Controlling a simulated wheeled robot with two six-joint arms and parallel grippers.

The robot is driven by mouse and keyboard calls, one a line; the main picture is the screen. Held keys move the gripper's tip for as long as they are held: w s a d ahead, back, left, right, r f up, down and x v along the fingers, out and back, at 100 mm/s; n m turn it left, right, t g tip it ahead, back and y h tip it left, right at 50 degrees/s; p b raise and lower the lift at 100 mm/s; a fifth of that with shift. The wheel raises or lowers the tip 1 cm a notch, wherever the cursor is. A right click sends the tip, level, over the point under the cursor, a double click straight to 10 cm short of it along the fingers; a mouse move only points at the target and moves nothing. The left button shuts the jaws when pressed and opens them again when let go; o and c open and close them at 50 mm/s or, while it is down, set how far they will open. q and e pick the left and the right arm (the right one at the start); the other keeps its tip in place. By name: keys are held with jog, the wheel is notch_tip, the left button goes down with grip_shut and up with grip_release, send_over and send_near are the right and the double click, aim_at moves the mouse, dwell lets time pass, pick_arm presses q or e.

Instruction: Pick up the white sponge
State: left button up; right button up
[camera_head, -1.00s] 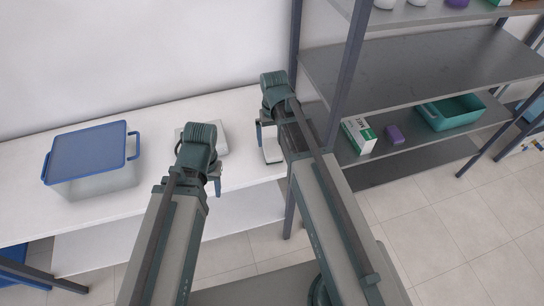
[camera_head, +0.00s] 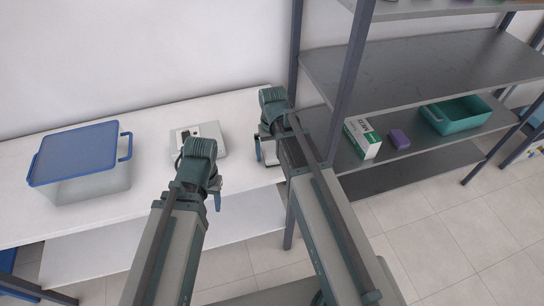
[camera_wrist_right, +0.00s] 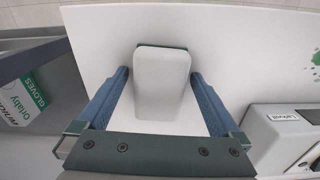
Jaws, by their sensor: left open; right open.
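The white sponge (camera_wrist_right: 162,82) lies on the white table, with a dark green edge showing at its far end in the right wrist view. My right gripper (camera_wrist_right: 160,76) is open, with one blue finger on each side of the sponge and a gap on both sides. In the head view my right gripper (camera_head: 265,150) is over the table's right end, and it and its arm hide most of the sponge. My left gripper (camera_head: 214,194) is open and empty near the table's front edge, apart from the sponge.
A grey-white device (camera_head: 212,135) stands on the table behind my left gripper. A clear box with a blue lid (camera_head: 75,155) is at the left. A shelf rack (camera_head: 410,72) adjoins the table's right end, holding a glove box (camera_head: 362,140), a purple block (camera_head: 399,139) and a teal bin (camera_head: 457,115).

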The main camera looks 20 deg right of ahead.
aim_at(271, 153)
jog(key=shift+r, duration=0.1)
jog(key=c, duration=1.2)
jog(key=shift+c, duration=0.2)
jog(key=shift+r+p, duration=0.85)
jog(key=shift+p, duration=0.05)
jog(key=shift+s+a+r+p, duration=0.15)
jog(key=shift+r+p, duration=0.4)
jog(key=shift+s+a+r+p, duration=0.1)
jog(key=shift+s+r+p, duration=0.05)
jog(key=shift+r+p, duration=0.4)
jog(key=s+a+r+p, duration=0.1)
jog(key=s+a, duration=0.8)
jog(key=a, duration=0.3)
jog(key=shift+s, duration=0.25)
